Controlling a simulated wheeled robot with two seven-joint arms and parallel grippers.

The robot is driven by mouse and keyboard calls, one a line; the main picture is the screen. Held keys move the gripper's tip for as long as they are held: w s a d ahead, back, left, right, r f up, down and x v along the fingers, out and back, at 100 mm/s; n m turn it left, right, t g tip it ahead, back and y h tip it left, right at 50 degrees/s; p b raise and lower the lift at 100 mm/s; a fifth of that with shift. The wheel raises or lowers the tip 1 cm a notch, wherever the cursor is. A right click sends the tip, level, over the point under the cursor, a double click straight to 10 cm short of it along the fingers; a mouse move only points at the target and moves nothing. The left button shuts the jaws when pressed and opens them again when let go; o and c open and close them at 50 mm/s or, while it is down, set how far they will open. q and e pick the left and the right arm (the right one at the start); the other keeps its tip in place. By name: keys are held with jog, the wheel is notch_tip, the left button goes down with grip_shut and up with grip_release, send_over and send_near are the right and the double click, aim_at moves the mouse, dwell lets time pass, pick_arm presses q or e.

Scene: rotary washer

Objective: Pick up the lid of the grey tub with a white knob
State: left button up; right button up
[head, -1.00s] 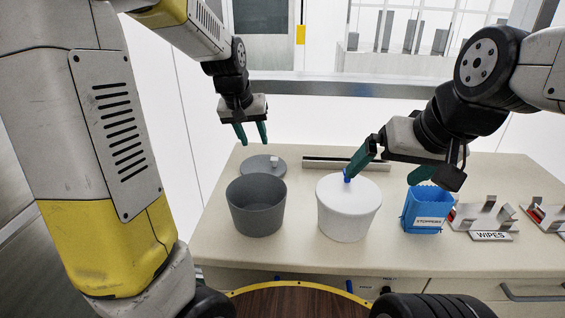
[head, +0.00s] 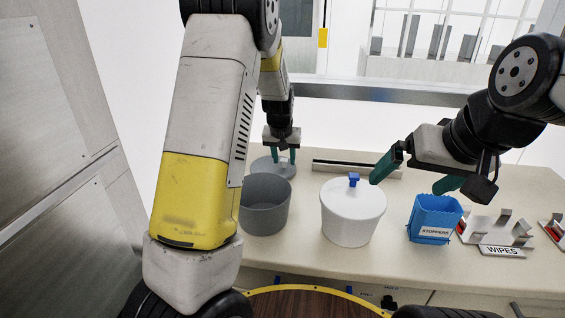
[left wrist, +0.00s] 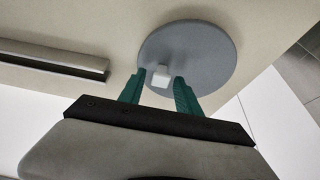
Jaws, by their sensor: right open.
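The round grey lid (head: 262,168) lies flat on the counter behind the open grey tub (head: 265,207). In the left wrist view the lid (left wrist: 200,50) has a small white knob (left wrist: 161,76) at its middle. My left gripper (head: 284,157) is over the lid, pointing down and open. In the left wrist view its green fingers (left wrist: 159,88) stand apart, with the knob showing between their tips; I see no contact. My right gripper (head: 415,182) is open and empty, above and between the white tub and the blue box.
A white tub (head: 352,220) with a blue knob (head: 354,180) on its lid stands right of the grey tub. Further right are a blue STOPPERS box (head: 434,218) and a WIPES rack (head: 497,232). A metal strip (head: 340,167) lies behind the white tub.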

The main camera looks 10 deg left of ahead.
pick_arm(q)
jog(key=shift+w+f, duration=0.1)
jog(key=shift+f, duration=0.05)
grip_shut()
